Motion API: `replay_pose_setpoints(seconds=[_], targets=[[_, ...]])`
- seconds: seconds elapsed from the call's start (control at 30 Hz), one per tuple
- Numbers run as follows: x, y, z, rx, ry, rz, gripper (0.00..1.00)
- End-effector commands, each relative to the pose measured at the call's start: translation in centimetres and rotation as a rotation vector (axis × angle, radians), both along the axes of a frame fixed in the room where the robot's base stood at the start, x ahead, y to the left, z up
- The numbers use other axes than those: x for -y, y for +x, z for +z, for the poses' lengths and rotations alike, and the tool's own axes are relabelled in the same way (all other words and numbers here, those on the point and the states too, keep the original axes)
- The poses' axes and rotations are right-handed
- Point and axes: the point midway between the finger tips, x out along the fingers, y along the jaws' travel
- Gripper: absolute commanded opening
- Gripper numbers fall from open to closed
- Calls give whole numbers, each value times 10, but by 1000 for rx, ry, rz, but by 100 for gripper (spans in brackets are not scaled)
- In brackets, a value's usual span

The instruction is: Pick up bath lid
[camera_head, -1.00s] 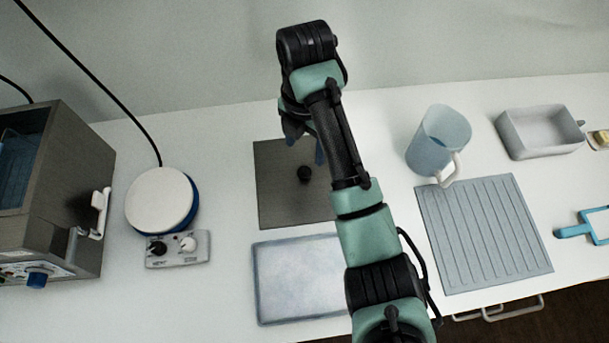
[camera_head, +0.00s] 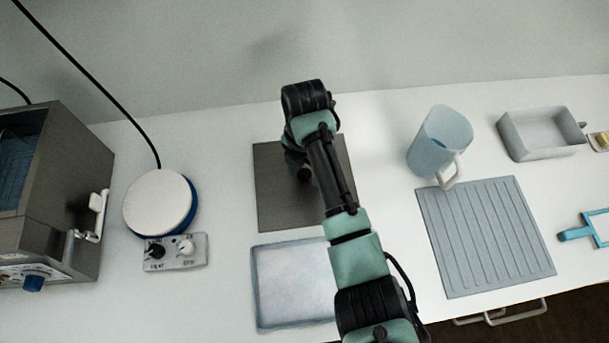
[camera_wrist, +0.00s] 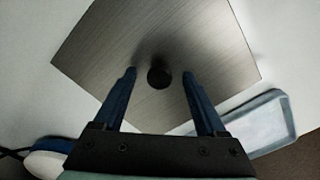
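The bath lid (camera_head: 272,205) is a flat, square, brushed-metal plate lying on the white counter. It also shows in the wrist view (camera_wrist: 205,45), with a round black knob (camera_wrist: 159,74) at its middle. My gripper (camera_wrist: 158,82) is over the lid, with its two blue fingers apart on either side of the knob. The fingers do not visibly touch the knob. In the head view my wrist and arm hide the fingers and part of the lid.
A white tray (camera_head: 262,318) lies in front of the lid. A hot plate (camera_head: 158,203) and a metal bath (camera_head: 75,190) stand left. A jug (camera_head: 437,140), ribbed mat (camera_head: 485,240) and grey basin (camera_head: 540,150) are right. The wall is behind.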

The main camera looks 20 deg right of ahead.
Motion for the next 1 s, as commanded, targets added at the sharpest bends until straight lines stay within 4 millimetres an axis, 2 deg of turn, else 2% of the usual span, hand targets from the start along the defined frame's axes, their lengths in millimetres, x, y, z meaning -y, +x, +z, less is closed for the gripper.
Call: replay_pose_setpoints(seconds=[0.03, 0.07, 0.4, 0.77, 0.87, 1.0], targets=[[0, 0, 0, 0, 0, 0, 67], [0, 0, 0, 0, 0, 0, 61], [0, 0, 0, 0, 0, 0, 0], [0, 1, 7, 3, -1, 0, 0], [0, 2, 21, 5, -1, 1, 0], [1, 2, 51, 6, -3, 1, 0]])
